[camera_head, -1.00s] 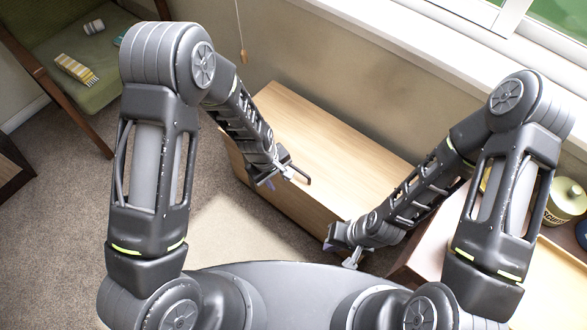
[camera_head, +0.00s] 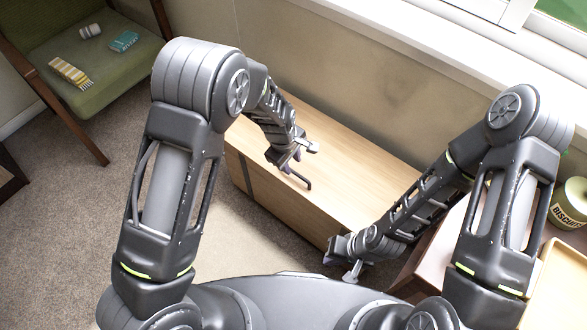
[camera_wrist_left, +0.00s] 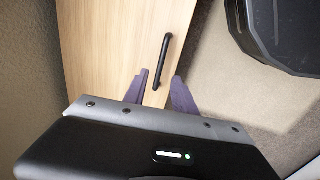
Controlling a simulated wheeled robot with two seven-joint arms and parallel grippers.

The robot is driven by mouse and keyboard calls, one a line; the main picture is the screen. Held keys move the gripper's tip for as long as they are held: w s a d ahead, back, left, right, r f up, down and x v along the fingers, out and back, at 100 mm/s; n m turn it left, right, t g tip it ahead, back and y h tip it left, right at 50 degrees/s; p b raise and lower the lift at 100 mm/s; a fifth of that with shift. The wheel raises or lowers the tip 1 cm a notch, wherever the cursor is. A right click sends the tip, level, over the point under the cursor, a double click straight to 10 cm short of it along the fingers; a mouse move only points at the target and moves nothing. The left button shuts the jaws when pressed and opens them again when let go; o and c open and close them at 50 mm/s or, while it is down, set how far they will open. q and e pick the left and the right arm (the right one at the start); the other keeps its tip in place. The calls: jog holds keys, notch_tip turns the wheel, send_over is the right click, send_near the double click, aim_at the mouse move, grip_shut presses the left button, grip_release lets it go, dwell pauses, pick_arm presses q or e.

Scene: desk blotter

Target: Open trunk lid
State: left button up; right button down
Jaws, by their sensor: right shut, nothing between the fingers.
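The trunk is a pale wooden box (camera_head: 345,165) below the window, its flat lid down. A black bar handle (camera_head: 298,179) stands at the lid's front edge. It also shows in the left wrist view (camera_wrist_left: 162,62). My left gripper (camera_head: 291,157) is over the lid close to the handle. In the left wrist view its two purple fingers (camera_wrist_left: 158,93) are spread apart and empty, with the handle beyond their tips. My right gripper (camera_head: 345,263) is shut and empty, low by the trunk's right front end. My arms hide part of the trunk.
A green chair (camera_head: 95,55) with a striped item (camera_head: 70,72), a teal item (camera_head: 124,41) and a small roll stands at the upper left. At the right are a biscuit tin (camera_head: 570,203) and a wooden tray (camera_head: 560,285). Carpet (camera_head: 75,200) at the left is clear.

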aim_at(294, 172)
pick_arm(q)
jog(key=f, duration=0.3)
jog(key=w+f, duration=0.1)
jog(key=f, duration=0.1)
jog(key=shift+d+f+b, duration=0.15)
jog(key=shift+d+b, duration=0.15)
jog(key=shift+s, duration=0.1)
grip_shut()
dwell(1.0)
